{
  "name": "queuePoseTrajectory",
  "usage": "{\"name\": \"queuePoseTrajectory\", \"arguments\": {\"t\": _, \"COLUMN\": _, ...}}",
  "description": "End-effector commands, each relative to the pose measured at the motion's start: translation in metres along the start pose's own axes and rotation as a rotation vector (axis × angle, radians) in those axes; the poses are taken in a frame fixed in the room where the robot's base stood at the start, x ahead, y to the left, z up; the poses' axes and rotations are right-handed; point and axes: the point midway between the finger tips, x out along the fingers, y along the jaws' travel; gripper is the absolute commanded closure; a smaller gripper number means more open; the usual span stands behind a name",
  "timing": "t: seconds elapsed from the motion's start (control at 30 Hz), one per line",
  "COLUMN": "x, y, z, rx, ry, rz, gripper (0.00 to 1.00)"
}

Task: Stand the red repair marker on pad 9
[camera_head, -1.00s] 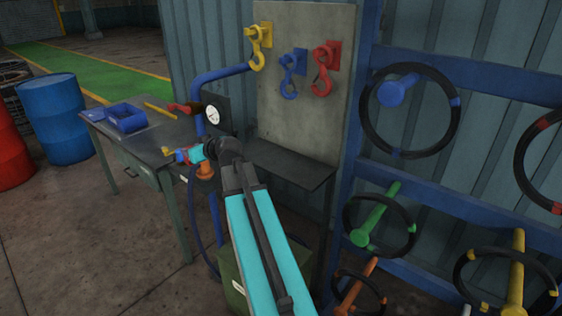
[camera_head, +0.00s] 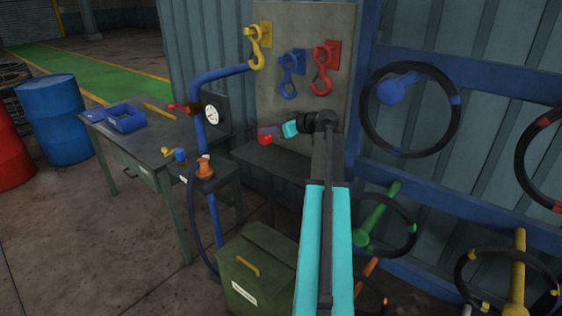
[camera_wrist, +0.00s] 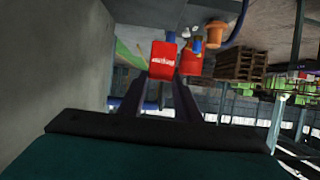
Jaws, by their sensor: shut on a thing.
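My gripper (camera_head: 274,135) is shut on the red repair marker (camera_head: 265,136). It is held in front of the hook board, above the dark shelf; I cannot tell the exact gap. In the wrist view the red marker (camera_wrist: 163,60) shows a face with white lettering between the fingertips (camera_wrist: 174,82). Another red part shows just behind it; I cannot tell whether it belongs to the marker. No pad number is readable, so I cannot tell which place is pad 9.
The hook board (camera_head: 283,110) carries yellow, blue and red hooks. The dark shelf (camera_head: 262,160) lies below it. A blue pipe with a gauge (camera_head: 211,114) and orange valve (camera_head: 204,167) stands left, beside the workbench (camera_head: 150,140). A green box (camera_head: 255,265) sits below. Ringed pegs hang right.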

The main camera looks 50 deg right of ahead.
Motion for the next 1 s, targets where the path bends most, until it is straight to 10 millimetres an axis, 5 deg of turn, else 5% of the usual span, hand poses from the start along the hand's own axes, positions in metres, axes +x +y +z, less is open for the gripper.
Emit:
{"name": "queuePoseTrajectory", "arguments": {"t": 0.3, "x": -0.029, "y": 0.028, "z": 0.002, "rx": -0.004, "ry": 0.000, "rz": -0.012, "gripper": 0.93}}
{"name": "queuePoseTrajectory", "arguments": {"t": 0.73, "x": -0.028, "y": 0.027, "z": 0.004, "rx": -0.003, "ry": 0.000, "rz": -0.012, "gripper": 0.93}}
{"name": "queuePoseTrajectory", "arguments": {"t": 1.0, "x": -0.019, "y": 0.026, "z": 0.026, "rx": -0.001, "ry": -0.001, "rz": -0.013, "gripper": 0.93}}
